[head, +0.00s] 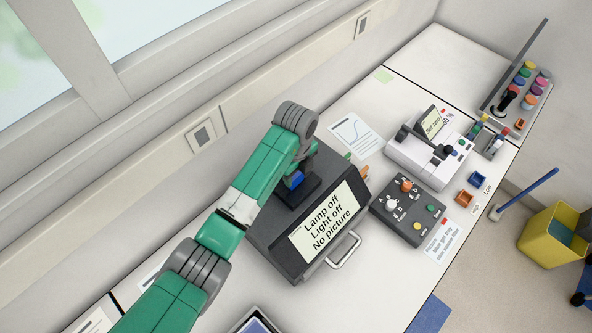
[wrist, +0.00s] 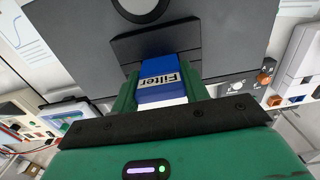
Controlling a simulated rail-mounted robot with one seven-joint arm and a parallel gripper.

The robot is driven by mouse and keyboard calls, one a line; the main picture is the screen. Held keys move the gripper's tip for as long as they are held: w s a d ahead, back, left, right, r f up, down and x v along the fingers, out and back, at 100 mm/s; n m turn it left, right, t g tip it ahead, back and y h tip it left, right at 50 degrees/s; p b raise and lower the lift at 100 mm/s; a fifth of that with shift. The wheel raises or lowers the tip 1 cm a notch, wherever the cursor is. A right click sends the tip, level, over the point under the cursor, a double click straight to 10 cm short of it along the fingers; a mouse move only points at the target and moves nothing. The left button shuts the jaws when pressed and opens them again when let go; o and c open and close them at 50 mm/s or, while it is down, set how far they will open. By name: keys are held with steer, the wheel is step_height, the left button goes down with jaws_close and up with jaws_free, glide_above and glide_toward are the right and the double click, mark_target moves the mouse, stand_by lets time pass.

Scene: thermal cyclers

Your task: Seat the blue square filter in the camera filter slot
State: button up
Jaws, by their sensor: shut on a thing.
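My gripper (wrist: 160,90) is shut on the blue square filter (wrist: 158,72), with one green finger on each side of it. The word "Filter" shows on its face, upside down in the wrist view. In the head view the blue filter (head: 295,180) shows as a small patch below my wrist, over the top of the dark imager box (head: 273,226). In the wrist view the filter's far end meets a dark raised block (wrist: 127,48) on the box top. The slot opening is hidden; I cannot tell whether the filter is inside it.
The box front has a sign reading "Lamp off, Light off, No picture" (head: 328,221) and a handle (head: 344,250). A dark control box with knobs (head: 408,208) and a white instrument (head: 430,155) stand to the right. The wall is close behind.

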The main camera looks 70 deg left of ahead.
steer(key=shift+f+b, duration=0.6)
steer(key=shift+f, duration=0.6)
steer(key=o, duration=1)
steer(key=shift+o, duration=0.2)
steer(key=shift+r, duration=0.1)
step_height(320, 180, up, 8)
steer(key=shift+f+b, duration=0.2)
steer(key=shift+b, duration=0.3)
